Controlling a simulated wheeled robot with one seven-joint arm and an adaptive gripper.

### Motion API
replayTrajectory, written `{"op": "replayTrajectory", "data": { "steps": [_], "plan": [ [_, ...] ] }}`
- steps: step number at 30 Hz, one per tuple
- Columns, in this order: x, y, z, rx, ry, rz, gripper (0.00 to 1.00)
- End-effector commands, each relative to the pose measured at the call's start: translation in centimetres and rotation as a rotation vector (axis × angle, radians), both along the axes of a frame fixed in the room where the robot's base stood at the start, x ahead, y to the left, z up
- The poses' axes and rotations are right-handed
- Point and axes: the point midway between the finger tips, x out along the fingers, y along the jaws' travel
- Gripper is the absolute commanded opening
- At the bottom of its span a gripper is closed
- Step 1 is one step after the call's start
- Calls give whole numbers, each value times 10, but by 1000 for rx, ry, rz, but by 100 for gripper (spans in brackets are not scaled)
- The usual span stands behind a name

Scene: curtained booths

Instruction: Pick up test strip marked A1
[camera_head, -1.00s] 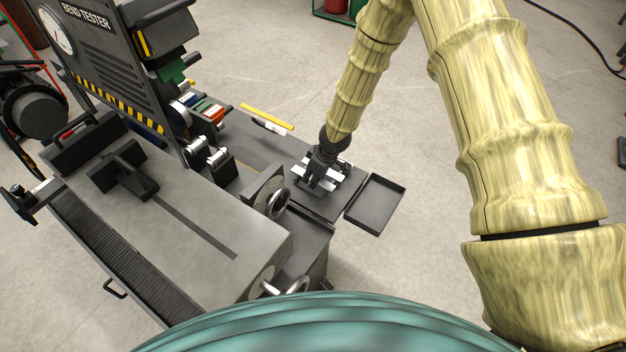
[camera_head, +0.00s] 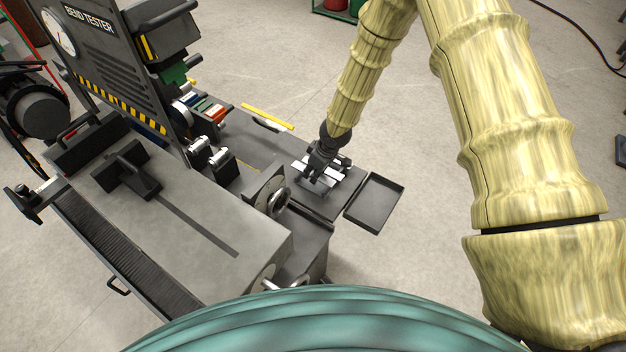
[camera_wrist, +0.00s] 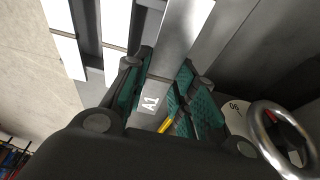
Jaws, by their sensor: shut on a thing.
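The test strip marked A1 (camera_wrist: 153,98) is a flat metal strip, grey at its labelled end and bright silver beyond. In the wrist view it lies between the green-padded fingers of my gripper (camera_wrist: 160,92), which is shut on it near the label. In the head view my gripper (camera_head: 318,180) is low over the strip rack on the side table, and hides the strip it holds. Other silver strips (camera_wrist: 116,22) lie to the left in the wrist view. I cannot tell whether the held strip is clear of the rack.
The bend tester (camera_head: 185,200) stands left of my gripper, its handwheel (camera_head: 281,199) close by. An empty black tray (camera_head: 374,203) is at the table's right edge. A yellow ruler-like bar (camera_head: 268,117) lies behind. A ring handle (camera_wrist: 283,140) is right in the wrist view.

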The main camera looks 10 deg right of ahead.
Motion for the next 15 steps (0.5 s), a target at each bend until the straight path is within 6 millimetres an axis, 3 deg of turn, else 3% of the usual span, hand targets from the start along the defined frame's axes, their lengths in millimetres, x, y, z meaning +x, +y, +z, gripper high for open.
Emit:
{"op": "replayTrajectory", "data": {
  "steps": [15],
  "plan": [
    [18, -18, 20, 1, -1, -1, 0]
  ]
}}
